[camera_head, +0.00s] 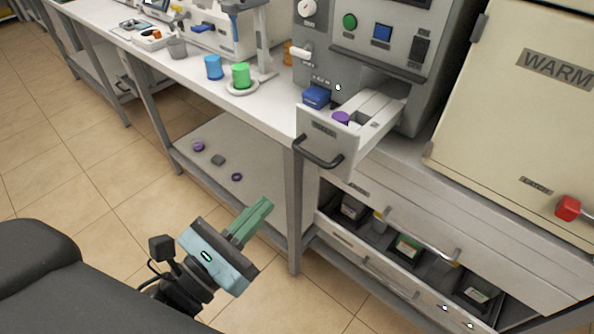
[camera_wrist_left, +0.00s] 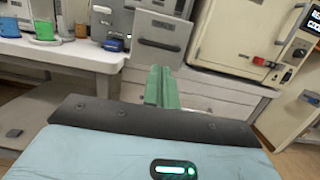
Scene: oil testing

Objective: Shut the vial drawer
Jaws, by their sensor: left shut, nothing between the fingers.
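The vial drawer (camera_head: 330,140) is pulled out of the grey machine above the bench and has a dark bar handle (camera_head: 318,154) on its front. A purple-topped item (camera_head: 341,117) sits inside it. In the left wrist view the drawer front (camera_wrist_left: 158,40) is ahead of the fingers, partly covered by them at its lower edge. My left gripper (camera_head: 265,204) has green fingers, shut and empty. It is in front of the bench, below and to the left of the drawer, apart from the handle. The fingers also show in the left wrist view (camera_wrist_left: 162,70). My right gripper is not in view.
A lower drawer (camera_head: 372,262) holding dark containers is also open under the bench. A blue box (camera_head: 317,95) is beside the vial drawer. Green (camera_head: 241,75) and blue (camera_head: 213,67) beakers stand on the bench. The cream WARM cabinet (camera_head: 520,110) is at right. Floor at left is clear.

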